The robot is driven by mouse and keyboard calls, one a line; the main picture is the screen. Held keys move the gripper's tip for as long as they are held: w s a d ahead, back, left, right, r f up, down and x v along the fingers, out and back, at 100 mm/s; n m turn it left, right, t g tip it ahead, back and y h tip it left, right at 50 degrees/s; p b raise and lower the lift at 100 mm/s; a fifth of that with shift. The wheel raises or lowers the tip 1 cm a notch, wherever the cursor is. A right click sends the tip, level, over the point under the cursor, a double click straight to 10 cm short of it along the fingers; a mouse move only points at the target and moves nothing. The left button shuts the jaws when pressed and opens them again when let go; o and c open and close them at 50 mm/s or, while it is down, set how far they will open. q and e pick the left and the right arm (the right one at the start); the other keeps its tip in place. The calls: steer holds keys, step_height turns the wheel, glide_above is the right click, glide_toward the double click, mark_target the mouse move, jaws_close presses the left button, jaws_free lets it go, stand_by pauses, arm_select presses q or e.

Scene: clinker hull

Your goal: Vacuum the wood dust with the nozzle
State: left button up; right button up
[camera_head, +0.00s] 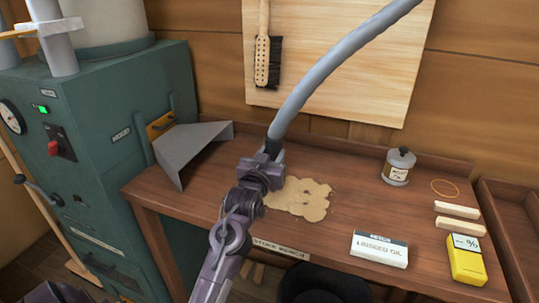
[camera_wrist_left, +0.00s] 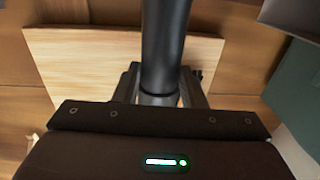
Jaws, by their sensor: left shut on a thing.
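The wood dust (camera_head: 302,200) lies as a pale tan, irregular patch on the brown bench top. My left gripper (camera_head: 270,160) is shut on the nozzle at the lower end of a grey hose (camera_head: 340,58), at the upper left edge of the dust in the head view. In the left wrist view the dark tube of the nozzle (camera_wrist_left: 165,45) stands between the fingers (camera_wrist_left: 160,90). The nozzle's mouth is hidden behind my gripper and arm, so I cannot tell whether it touches the dust. My right gripper is not in view.
The bench (camera_head: 240,207) holds a grey metal hood (camera_head: 190,148) at left. At right are a lidded tin (camera_head: 399,168), a linseed oil box (camera_head: 379,249), wooden strips (camera_head: 457,217), a yellow box (camera_head: 466,262) and an orange ring (camera_head: 445,188). A green machine (camera_head: 95,140) stands left.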

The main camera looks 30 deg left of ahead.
arm_select(q)
steer(key=w+d+p, duration=0.3)
steer(key=d+p, duration=0.1)
steer(key=d, duration=1.1)
steer(key=shift+w, duration=0.25)
stand_by(1.4)
steer(key=shift+r, duration=0.1)
